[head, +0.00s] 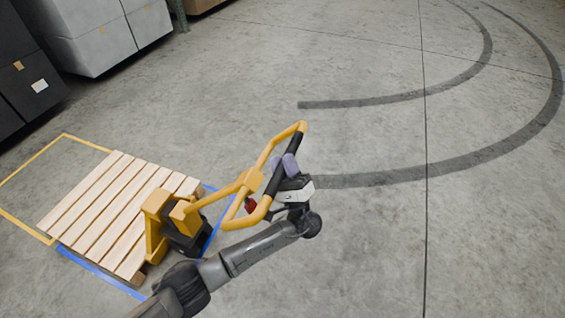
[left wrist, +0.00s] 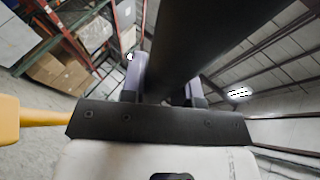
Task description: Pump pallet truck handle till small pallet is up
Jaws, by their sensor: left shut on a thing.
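The yellow pallet truck (head: 155,209) stands at the right end of the small wooden pallet (head: 108,200). Its forks are hidden under the slats, and I cannot tell whether the pallet is clear of the floor. The truck's yellow loop handle (head: 241,221) is tilted out to the right, with a black grip bar across its far side. My left gripper (head: 284,168) is shut on this black bar, which also crosses the left wrist view (left wrist: 166,45) between the purple fingers. My right gripper is in neither view.
Yellow tape (head: 25,229) and blue tape (head: 103,274) mark the floor around the pallet. Grey totes (head: 95,40) and dark totes (head: 30,80) stand at the upper left. The concrete floor on the right is clear, with dark curved marks. Racks with boxes (left wrist: 70,72) show in the wrist view.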

